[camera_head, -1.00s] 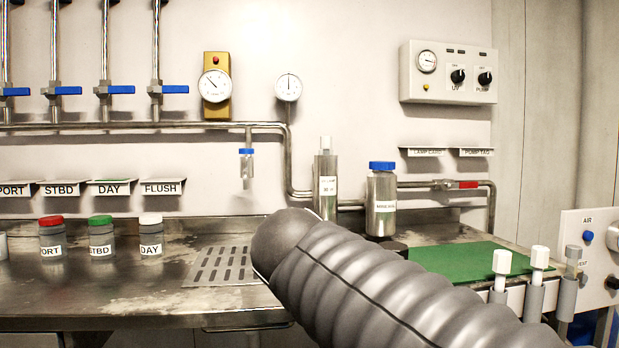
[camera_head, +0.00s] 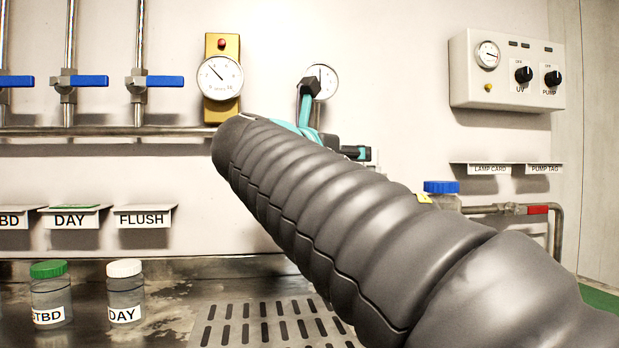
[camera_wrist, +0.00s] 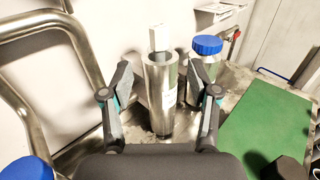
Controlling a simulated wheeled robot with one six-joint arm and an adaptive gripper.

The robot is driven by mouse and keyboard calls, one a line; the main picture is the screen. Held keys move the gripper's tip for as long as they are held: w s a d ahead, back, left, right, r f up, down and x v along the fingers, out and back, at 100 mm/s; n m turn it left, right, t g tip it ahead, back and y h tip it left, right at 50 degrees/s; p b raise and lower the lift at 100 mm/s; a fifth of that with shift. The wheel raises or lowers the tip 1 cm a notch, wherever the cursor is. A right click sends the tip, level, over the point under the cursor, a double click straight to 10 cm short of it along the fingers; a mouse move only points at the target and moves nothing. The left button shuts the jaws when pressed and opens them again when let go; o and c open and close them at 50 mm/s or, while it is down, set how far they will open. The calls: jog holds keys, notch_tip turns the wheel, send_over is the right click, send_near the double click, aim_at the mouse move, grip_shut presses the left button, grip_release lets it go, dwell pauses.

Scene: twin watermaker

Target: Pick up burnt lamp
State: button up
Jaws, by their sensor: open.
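A steel cylinder (camera_wrist: 160,100) stands upright on the bench in the wrist view, with a square white end (camera_wrist: 157,38) sticking out of its top. This white end looks like a lamp end, but I cannot tell whether the lamp is burnt. My gripper (camera_wrist: 160,65) is open, with one finger on each side of the cylinder in the picture. I cannot tell if the fingers touch it. In the head view my gripper (camera_head: 333,120) shows partly behind my arm, which hides the cylinder.
A green mat (camera_wrist: 270,120) lies to the right. Bent steel pipe (camera_wrist: 85,50) runs at left. Jars with a green lid (camera_head: 48,270) and a white lid (camera_head: 124,268) stand near a slotted drain plate (camera_head: 265,325).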

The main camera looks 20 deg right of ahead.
jog(key=shift+p+x, duration=0.3)
jog(key=shift+x, duration=5.55)
jog(key=shift+w+f, duration=0.1)
jog(key=shift+w, duration=0.05)
grip_shut()
